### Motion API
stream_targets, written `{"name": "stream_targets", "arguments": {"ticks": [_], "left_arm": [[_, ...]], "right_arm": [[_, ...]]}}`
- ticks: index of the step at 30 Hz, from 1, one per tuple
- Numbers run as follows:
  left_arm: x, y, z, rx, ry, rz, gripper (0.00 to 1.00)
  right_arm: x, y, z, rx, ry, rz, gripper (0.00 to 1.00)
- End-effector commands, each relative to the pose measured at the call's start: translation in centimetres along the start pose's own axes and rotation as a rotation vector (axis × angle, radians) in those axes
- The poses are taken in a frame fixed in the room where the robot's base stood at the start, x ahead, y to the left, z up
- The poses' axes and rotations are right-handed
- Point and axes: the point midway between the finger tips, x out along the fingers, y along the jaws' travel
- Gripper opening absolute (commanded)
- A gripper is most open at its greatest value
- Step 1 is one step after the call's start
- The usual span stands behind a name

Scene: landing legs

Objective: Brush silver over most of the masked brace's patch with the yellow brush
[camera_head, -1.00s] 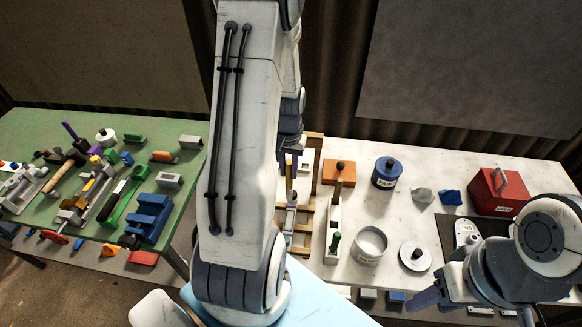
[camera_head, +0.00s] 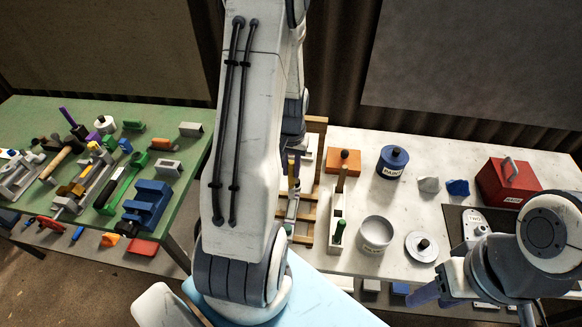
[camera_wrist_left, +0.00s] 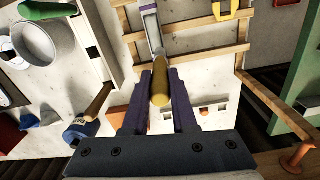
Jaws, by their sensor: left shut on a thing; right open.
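My left gripper (camera_wrist_left: 157,112) is shut on the yellow brush (camera_wrist_left: 161,82), whose rounded handle shows between the fingers. The brush's far end points at the brace (camera_wrist_left: 154,32), a pale grey strip with purple masking at its end, lying on the wooden rack. I cannot tell whether the bristles touch it. In the head view the brush (camera_head: 291,168) stands above the brace (camera_head: 292,205), partly hidden by my left arm. The patch itself is too small to judge. The open pot of silver-grey paint (camera_head: 376,232) stands right of the rack. My right gripper (camera_head: 470,302) is open and empty at lower right.
A white brush stand (camera_head: 336,236) with green and brown handles sits between rack (camera_head: 307,190) and pot. A knobbed lid (camera_head: 421,246), blue paint can (camera_head: 392,161), orange block (camera_head: 343,160) and red box (camera_head: 506,182) share the white table. A green table (camera_head: 95,215) with tools is left.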

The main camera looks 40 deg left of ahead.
Motion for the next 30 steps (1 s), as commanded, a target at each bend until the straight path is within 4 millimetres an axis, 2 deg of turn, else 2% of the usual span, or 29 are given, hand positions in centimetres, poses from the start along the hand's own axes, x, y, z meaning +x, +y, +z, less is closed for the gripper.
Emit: {"name": "stream_targets", "arguments": {"ticks": [30], "left_arm": [[0.0, 1.2, 1.1, 0.000, 0.000, 0.000, 0.00]], "right_arm": [[-0.1, 0.0, 0.0, 0.000, 0.000, 0.000, 0.50]]}}
